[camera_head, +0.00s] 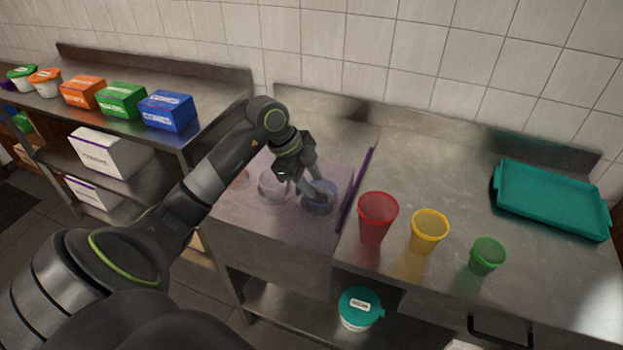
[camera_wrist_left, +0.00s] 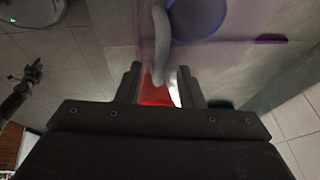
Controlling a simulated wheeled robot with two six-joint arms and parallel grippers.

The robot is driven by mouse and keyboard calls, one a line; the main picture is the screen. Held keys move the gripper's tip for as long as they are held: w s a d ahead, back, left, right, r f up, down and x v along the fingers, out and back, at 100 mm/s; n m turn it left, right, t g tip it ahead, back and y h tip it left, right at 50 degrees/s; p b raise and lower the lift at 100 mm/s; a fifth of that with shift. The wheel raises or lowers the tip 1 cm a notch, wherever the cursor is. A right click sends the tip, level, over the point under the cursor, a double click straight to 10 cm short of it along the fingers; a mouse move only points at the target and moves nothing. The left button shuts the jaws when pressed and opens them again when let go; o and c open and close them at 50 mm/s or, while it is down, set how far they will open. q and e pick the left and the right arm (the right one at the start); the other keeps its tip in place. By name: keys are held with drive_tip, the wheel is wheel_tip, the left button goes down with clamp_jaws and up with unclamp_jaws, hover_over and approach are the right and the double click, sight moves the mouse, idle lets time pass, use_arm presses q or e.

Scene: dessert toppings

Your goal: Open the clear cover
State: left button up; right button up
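The clear cover (camera_head: 240,213) is a faintly purple see-through panel over the left part of the steel counter. A dark purple strip (camera_head: 355,190) runs beside its right side. A pale round container (camera_head: 272,187) and a blue one (camera_head: 318,206) show in the cover's area. My left gripper (camera_head: 322,190) is at the blue container, left of the strip. In the left wrist view its fingers (camera_wrist_left: 160,88) are apart, with a curved grey handle-like piece (camera_wrist_left: 160,45) showing between them; contact cannot be told. A dark arm-like shape at that view's left edge may be my right gripper.
Red (camera_head: 376,220), yellow (camera_head: 429,232) and green (camera_head: 487,256) cups stand right of the strip. A teal tray (camera_head: 550,198) lies at the back right. A teal-lidded tub (camera_head: 360,309) is on the lower shelf. Boxes (camera_head: 167,111) stand on the left shelf.

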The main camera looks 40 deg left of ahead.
use_arm(q)
drive_tip(key=shift+d+f, duration=0.1)
drive_tip(key=shift+f, duration=0.2)
drive_tip(key=shift+c, duration=0.4)
clamp_jaws()
drive_tip(key=shift+w, duration=0.1)
